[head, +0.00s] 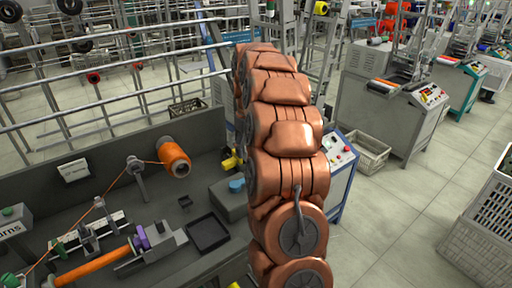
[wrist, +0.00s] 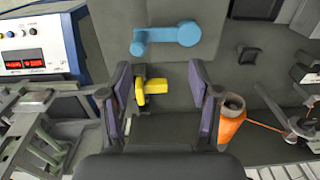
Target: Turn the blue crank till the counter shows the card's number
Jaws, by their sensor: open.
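The blue crank (wrist: 165,38) lies on top of a grey housing (wrist: 220,65), its arm pointing left in the wrist view. In the head view, part of the crank (head: 236,186) shows beside my arm, which hides the rest. My gripper (wrist: 160,88) is open, its two purple-padded fingers apart. The crank is above the fingertips in the wrist view, not between them. A white card (head: 73,170) stands on the back panel, its number too small to read. A grey box (head: 12,226) at the left edge bears partly cut-off lettering; no counter reading is legible.
A yellow part (wrist: 152,87) shows between my fingers in the wrist view; contact cannot be told. An orange spool (head: 174,158) feeds thread to an orange bobbin (head: 95,262) beside a purple collar (head: 142,237). A black tray (head: 208,233) lies near the housing.

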